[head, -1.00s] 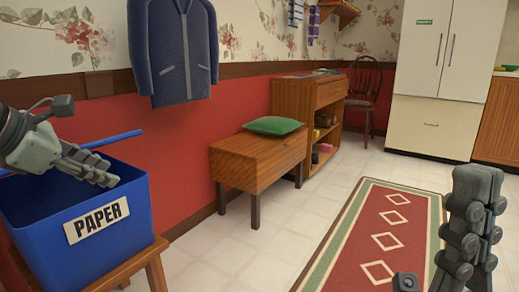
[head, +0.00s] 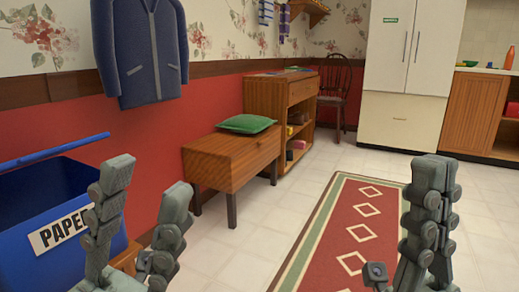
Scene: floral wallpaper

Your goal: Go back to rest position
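My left gripper (head: 146,182) stands upright at the lower left in the head view. Its two grey fingers are apart, with nothing between them. It appears in front of the blue paper bin (head: 100,262). My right gripper (head: 405,218) is at the lower right, over the rug in the picture.
The blue bin sits on a wooden stand (head: 128,256) at the left, with a blue bar above its rim. A wooden bench (head: 225,168) with a green cushion (head: 246,123) stands along the red wall. The tiled floor ahead and the red rug (head: 352,230) are clear.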

